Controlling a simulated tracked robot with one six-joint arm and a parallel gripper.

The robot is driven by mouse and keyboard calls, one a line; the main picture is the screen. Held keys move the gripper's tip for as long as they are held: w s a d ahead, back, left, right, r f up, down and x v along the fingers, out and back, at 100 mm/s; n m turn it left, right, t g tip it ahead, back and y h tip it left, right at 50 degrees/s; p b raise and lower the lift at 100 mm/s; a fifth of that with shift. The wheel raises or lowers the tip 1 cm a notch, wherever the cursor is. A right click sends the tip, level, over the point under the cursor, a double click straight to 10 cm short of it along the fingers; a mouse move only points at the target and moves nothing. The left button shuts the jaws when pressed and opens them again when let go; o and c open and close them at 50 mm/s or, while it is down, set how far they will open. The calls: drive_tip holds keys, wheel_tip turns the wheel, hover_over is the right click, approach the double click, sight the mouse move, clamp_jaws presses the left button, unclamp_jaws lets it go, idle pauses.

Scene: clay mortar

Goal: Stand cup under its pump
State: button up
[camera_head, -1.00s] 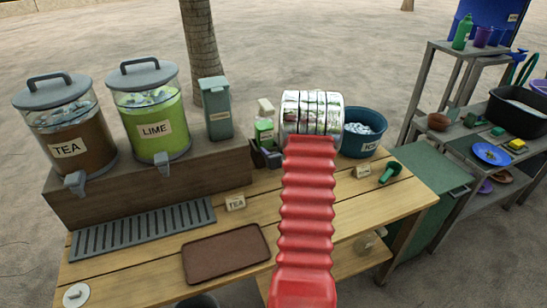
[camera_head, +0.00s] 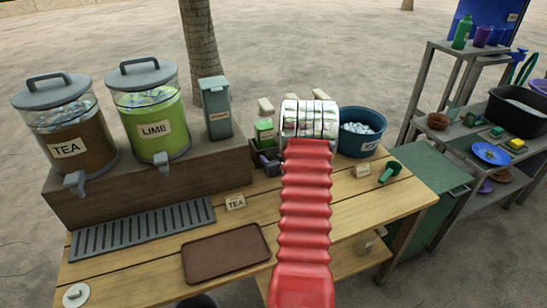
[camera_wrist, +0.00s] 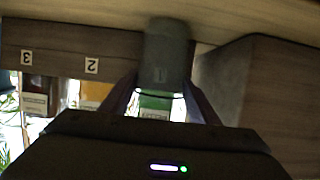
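A smoky, see-through grey cup (camera_wrist: 168,50) is in the wrist view, which shows the scene upside down. My gripper (camera_wrist: 162,90) has one finger on each side of it, close against its walls near the rim. The cup looks upright, with its base near the wooden table top. A label 1 on the wooden rack (camera_wrist: 55,38) shows through it; labels 2 and 3 are beside it. A green-labelled pump bottle (camera_head: 264,130) stands behind, with cream pump heads (camera_head: 320,95). In the head view my silver wrist hides most of the cup and the other bottles.
A blue ice tub (camera_head: 362,135) stands right of my wrist, with a green scoop (camera_head: 390,172) in front. Tea (camera_head: 75,147) and lime (camera_head: 155,130) dispensers stand on a wooden block at left. A brown tray (camera_head: 226,254) lies on the table's front. The table's middle is partly clear.

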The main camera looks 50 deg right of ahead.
drive_tip(key=o, duration=0.4)
drive_tip(key=shift+c, duration=0.2)
drive_tip(key=shift+s+r, duration=0.1)
drive_tip(key=shift+r, duration=0.05)
drive_tip(key=v, duration=1.2)
idle(0.4)
